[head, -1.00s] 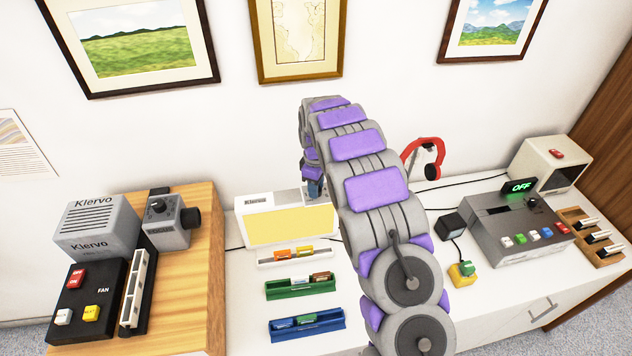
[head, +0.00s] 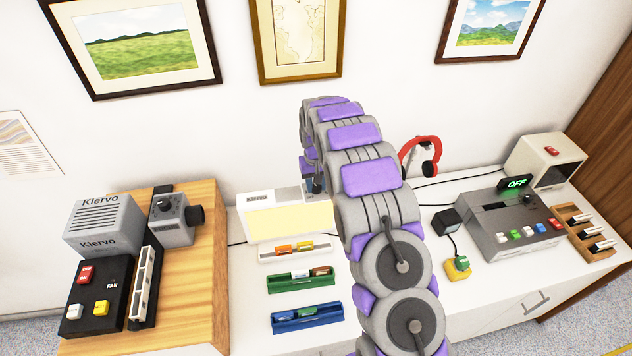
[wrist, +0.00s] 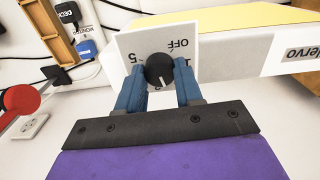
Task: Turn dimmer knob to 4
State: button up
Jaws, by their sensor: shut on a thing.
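The black dimmer knob (wrist: 157,68) sits on a white dial plate (wrist: 130,44) in the wrist view. The plate appears upside down, with OFF and 5 readable; other marks are partly covered. A white pointer line on the knob points down in the picture, between the fingers. My gripper (wrist: 160,90) has its blue fingers shut on the knob, one on each side. In the head view, my gripper (head: 313,183) is at the back of the white Klervo light box (head: 257,198), mostly behind my arm. The box's pale yellow panel (head: 285,224) faces forward.
Small colored trays (head: 303,283) lie in front of the light box. A wooden board (head: 205,270) with a fan unit stands left. Red headphones (head: 421,153) and a grey button console (head: 505,226) are at right. Framed prints hang on the wall above.

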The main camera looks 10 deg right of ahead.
jog(key=m, duration=0.4)
jog(key=shift+w+r+m+p, duration=0.1)
jog(key=shift+r+m+p, duration=0.05)
jog(key=shift+m+p, duration=0.2)
jog(key=m, duration=0.3)
jog(key=shift+m, duration=0.35)
jog(key=m+p, duration=0.1)
jog(key=m, duration=0.2)
jog(key=shift+m, duration=2)
jog(key=o, duration=1)
jog(key=shift+o, duration=0.2)
